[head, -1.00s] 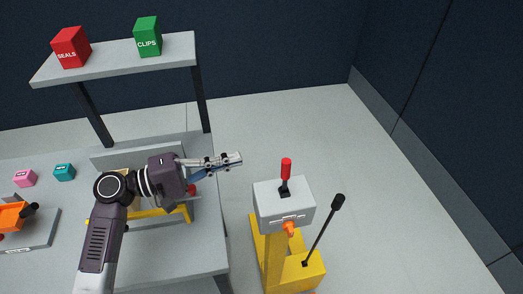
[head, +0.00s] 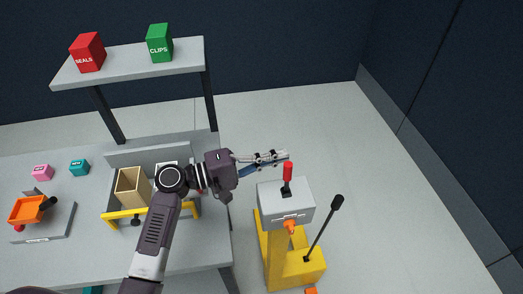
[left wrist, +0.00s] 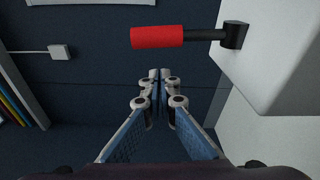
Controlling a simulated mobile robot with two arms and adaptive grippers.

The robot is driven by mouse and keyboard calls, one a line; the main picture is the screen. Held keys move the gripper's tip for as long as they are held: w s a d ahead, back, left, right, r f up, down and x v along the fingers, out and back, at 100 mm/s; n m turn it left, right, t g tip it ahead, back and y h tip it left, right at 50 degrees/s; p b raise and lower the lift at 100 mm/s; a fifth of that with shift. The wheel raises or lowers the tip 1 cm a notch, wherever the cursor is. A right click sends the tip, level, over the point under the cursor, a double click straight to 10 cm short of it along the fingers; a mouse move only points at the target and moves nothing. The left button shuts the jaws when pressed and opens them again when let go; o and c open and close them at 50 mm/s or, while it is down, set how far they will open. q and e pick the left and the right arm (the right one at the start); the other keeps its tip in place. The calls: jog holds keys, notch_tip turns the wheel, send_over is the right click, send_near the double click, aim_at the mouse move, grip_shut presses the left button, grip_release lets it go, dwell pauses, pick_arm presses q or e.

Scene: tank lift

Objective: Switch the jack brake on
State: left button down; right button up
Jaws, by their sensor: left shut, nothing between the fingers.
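The jack is a yellow stand (head: 277,262) with a grey box (head: 286,205) on top. A lever with a red grip (head: 287,172) stands up from the box's top. In the left wrist view the red grip (left wrist: 158,37) lies across the upper middle, on a black rod from the pale box (left wrist: 275,60). My left gripper (head: 284,155) is shut and empty, close to the top of the red grip; I cannot tell whether they touch. In the left wrist view its fingertips (left wrist: 160,75) are together, below the red grip in the picture. My right gripper is not in view.
A black-tipped rod (head: 322,230) slants up beside the stand. The workbench (head: 190,258) on the left holds an open case, an orange item and small blocks. Clear floor lies right of the jack.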

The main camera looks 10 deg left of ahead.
aim_at(287, 178)
pick_arm(q)
jog(key=shift+s+r+p, duration=0.25)
jog(key=shift+s+p, duration=0.15)
jog(key=shift+s, duration=1.2)
jog(key=shift+w+f, duration=0.1)
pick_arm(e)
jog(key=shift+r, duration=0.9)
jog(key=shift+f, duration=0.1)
